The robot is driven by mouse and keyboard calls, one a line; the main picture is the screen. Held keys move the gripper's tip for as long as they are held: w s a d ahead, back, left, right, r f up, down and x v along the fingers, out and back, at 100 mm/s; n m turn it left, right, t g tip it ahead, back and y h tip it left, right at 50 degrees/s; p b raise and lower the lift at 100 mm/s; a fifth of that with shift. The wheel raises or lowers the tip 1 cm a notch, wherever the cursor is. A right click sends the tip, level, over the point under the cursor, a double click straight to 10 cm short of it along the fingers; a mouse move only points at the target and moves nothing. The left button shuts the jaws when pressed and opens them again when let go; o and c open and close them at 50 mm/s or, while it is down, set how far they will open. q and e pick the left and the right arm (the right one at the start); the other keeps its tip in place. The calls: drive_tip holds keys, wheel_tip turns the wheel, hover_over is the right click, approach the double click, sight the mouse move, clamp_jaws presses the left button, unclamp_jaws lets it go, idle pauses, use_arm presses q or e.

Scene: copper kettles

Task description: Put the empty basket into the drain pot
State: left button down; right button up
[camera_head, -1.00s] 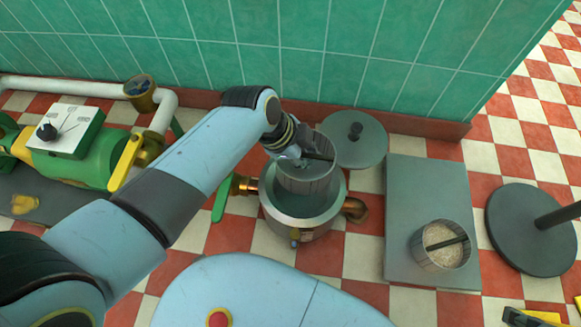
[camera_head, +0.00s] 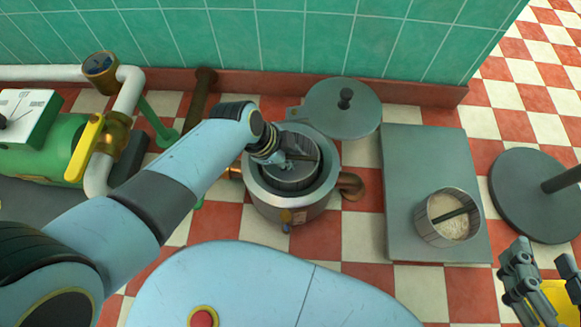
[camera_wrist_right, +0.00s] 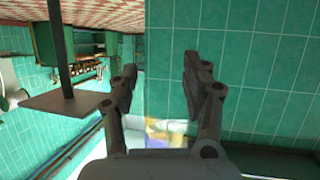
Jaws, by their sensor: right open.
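The empty basket (camera_head: 291,177), a grey metal cylinder with a dark handle bar, sits down inside the drain pot, below its rim. The drain pot (camera_head: 293,211) is a round grey vessel with copper pipe stubs on its sides. My left gripper (camera_head: 286,162) reaches in from the left and is at the handle bar, seemingly shut on it; my wrist partly hides the fingers and the basket's left side. My right gripper (camera_head: 520,258) is raised at the lower right, open and empty; its two spread fingers also show in the right wrist view (camera_wrist_right: 160,75).
A round lid (camera_head: 335,118) lies open behind the pot. A second basket filled with pale contents (camera_head: 455,228) stands on the grey slab (camera_head: 420,160) to the right. A dark round base with a post (camera_head: 525,205) is further right. Green machinery with a yellow-handled valve (camera_head: 85,148) is at left.

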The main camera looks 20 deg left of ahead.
sight(295, 168)
use_arm(q)
drive_tip(key=shift+w+f+b, duration=0.1)
drive_tip(key=shift+f+b, duration=0.4)
drive_tip(key=shift+f, duration=0.35)
wheel_tip(295, 168, down, 2)
drive_tip(key=shift+f+b, duration=0.1)
drive_tip(key=shift+b, duration=0.65)
drive_tip(key=shift+f+b, duration=0.45)
drive_tip(key=shift+f, duration=0.2)
use_arm(e)
drive_tip(key=w+r+n+t+y, duration=0.1)
drive_tip(key=w+r+t, duration=0.1)
drive_tip(key=r, duration=0.5)
drive_tip(key=w+a+r+n+t+y, duration=0.1)
drive_tip(key=w+r+t, duration=0.2)
drive_tip(key=r+t, duration=0.2)
drive_tip(key=w+a+r+n+t+y, duration=0.1)
drive_tip(key=w+r+t+y, duration=0.1)
drive_tip(key=r, duration=0.8)
drive_tip(key=shift+w+a+r+t, duration=0.25)
drive_tip(key=shift+w+t, duration=0.25)
drive_tip(key=shift+t, duration=0.4)
use_arm(q)
drive_tip(key=c, duration=1.5)
unclamp_jaws()
use_arm(e)
drive_tip(key=shift+r, duration=0.25)
use_arm(q)
drive_tip(key=shift+r, duration=0.1)
